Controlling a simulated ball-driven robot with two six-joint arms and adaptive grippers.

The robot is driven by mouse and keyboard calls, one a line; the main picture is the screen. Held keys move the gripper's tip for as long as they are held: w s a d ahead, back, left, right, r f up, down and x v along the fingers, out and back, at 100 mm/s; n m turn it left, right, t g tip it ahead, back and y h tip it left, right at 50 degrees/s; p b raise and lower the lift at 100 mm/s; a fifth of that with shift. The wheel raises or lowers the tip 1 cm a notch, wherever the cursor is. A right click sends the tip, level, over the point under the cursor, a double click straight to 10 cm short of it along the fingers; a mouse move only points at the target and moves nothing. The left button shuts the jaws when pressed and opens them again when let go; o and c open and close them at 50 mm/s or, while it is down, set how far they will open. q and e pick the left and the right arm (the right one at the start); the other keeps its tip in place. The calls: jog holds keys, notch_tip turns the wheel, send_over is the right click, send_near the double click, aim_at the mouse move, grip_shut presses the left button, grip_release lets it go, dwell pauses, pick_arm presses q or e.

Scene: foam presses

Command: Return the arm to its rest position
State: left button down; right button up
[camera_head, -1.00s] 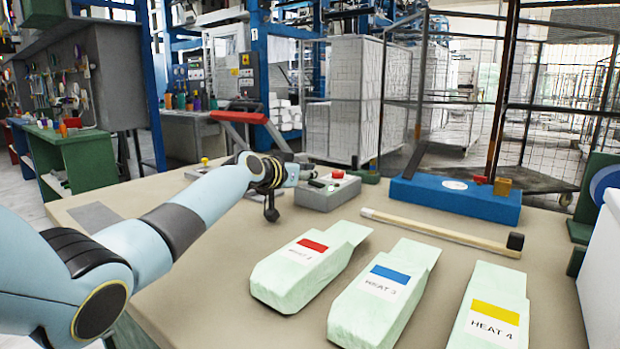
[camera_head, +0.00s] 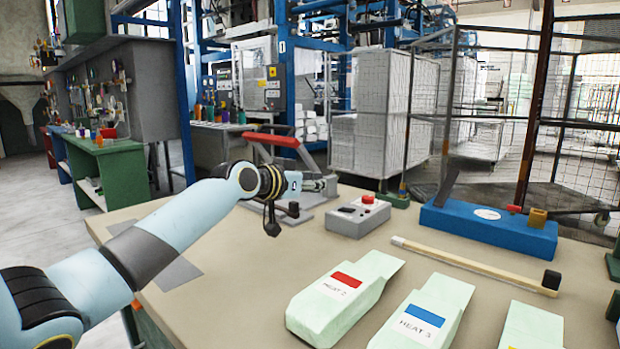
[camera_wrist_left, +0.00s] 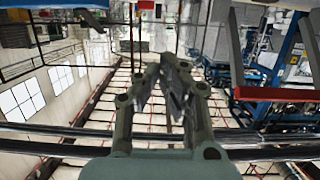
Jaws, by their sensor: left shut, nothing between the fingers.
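My left arm comes in from the left over the tan table (camera_head: 235,270). Its left gripper (camera_head: 326,184) points to the right, in front of the red-handled lever device (camera_head: 285,140) and up-left of the grey box with a red button (camera_head: 358,217). In the left wrist view the two fingers of the left gripper (camera_wrist_left: 165,65) lean together at their tips, shut with nothing between them. Whether the gripper touches the lever device cannot be told. My right gripper is not in view.
Green foam blocks marked HEAT 2 (camera_head: 342,300) and HEAT 3 (camera_head: 425,318) lie at the front, with another partly cut off at right. A wooden stick (camera_head: 470,264) and a blue base (camera_head: 490,225) lie behind them. The table's left part is mostly clear.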

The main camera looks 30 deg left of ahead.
pick_arm(q)
jog(key=shift+v, duration=0.9)
